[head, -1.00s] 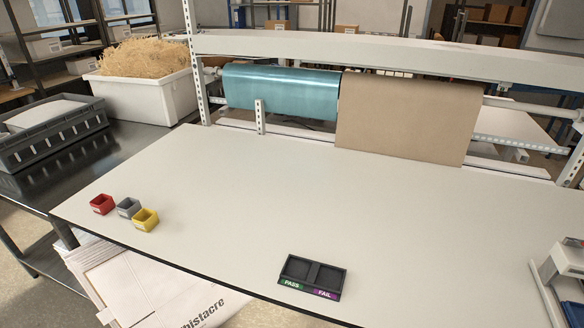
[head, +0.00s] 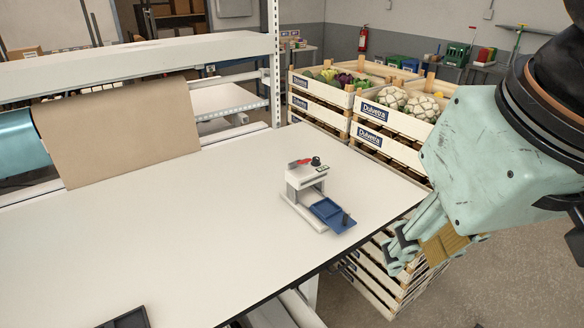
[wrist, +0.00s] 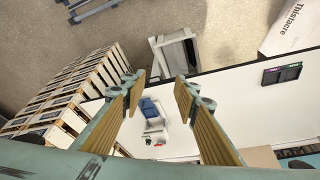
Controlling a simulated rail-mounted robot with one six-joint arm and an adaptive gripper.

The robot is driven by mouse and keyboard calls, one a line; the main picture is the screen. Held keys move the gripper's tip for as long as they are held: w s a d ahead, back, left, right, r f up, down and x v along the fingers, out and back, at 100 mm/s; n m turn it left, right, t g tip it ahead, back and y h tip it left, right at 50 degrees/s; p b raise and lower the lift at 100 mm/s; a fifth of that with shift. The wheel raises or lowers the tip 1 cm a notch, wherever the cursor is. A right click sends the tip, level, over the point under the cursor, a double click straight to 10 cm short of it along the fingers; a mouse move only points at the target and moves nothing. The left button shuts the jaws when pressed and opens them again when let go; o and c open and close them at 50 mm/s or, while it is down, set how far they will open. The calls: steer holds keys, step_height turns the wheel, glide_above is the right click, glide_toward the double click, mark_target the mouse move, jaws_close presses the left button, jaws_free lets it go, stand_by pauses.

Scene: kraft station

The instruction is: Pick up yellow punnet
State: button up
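The yellow punnet is in none of the current views; a second ago the head view showed it at the left end of the white table, beside a grey and a red punnet. My gripper (head: 402,250) hangs off the right end of the white table (head: 210,225) in the head view. In the wrist view my gripper (wrist: 160,85) is open, its two fingers wide apart with nothing between them. The pass/fail tray (wrist: 281,74) shows near the table edge in the wrist view, and its corner (head: 128,319) is at the bottom of the head view.
A small white device with a blue tray (head: 330,214) stands on the table's right end. Stacked wooden crates of vegetables (head: 385,125) stand beyond that end, close to my gripper. A brown paper roll (head: 118,130) hangs at the back. The table middle is clear.

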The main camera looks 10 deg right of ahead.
steer(key=o, duration=0.7)
steer(key=shift+o, duration=0.2)
steer(key=shift+w+r, duration=0.1)
